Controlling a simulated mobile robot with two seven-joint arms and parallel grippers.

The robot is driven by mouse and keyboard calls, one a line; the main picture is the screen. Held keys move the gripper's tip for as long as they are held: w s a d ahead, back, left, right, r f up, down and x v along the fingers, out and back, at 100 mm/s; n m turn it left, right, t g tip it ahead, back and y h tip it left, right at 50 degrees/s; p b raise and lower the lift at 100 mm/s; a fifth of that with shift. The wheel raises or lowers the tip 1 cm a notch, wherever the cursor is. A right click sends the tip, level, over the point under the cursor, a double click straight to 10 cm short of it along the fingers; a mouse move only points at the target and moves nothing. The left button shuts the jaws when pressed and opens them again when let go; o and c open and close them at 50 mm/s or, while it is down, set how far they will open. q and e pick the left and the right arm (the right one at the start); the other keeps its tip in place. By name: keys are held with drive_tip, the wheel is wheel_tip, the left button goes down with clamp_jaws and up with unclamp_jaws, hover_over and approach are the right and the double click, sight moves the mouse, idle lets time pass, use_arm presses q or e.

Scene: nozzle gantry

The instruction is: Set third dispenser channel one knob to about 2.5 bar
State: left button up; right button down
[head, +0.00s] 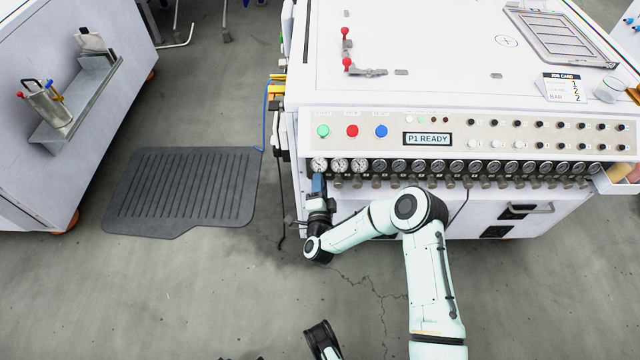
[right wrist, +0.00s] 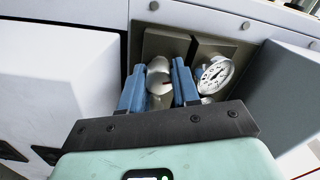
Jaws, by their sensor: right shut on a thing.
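A row of small pressure gauges with knobs below runs along the front of the white dispenser cabinet (head: 400,110). The leftmost gauge (head: 319,164) has a pale dial, as do the two beside it. My right gripper (head: 318,183) is just under that leftmost gauge. In the right wrist view its blue fingers (right wrist: 159,92) are shut around a pale round knob (right wrist: 159,80); the fingers hide its sides. A white gauge (right wrist: 216,75) with a dark needle shows right of the fingers; its figures are too small to read.
Above the gauges are green (head: 323,131), red (head: 352,131) and blue (head: 381,131) buttons and a display reading P1 READY (head: 427,139). A job card (head: 563,88) stands on top. A black mat (head: 185,190) lies on the floor at left.

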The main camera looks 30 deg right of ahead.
use_arm(q)
drive_tip(key=shift+s, duration=0.1)
use_arm(e)
drive_tip(key=shift+d+r+m, duration=0.1)
drive_tip(key=shift+m, duration=0.6)
drive_tip(key=c, duration=1.1)
unclamp_jaws()
use_arm(q)
drive_tip(key=shift+d, duration=0.1)
drive_tip(key=shift+r, duration=0.1)
drive_tip(key=s+d+r+g+h+p, duration=0.1)
drive_tip(key=s+d+r+g+p, duration=0.1)
drive_tip(key=s+r+p, duration=0.3)
drive_tip(key=s+d+r+m+g+p, duration=0.1)
drive_tip(key=s+r+p, duration=0.4)
drive_tip(key=r+p, duration=0.6)
drive_tip(key=shift+s+d+r+g+h+p, duration=0.3)
drive_tip(key=shift+s+d+g+h+p, duration=0.25)
drive_tip(key=shift+d, duration=0.25)
use_arm(e)
drive_tip(key=v, duration=1.3)
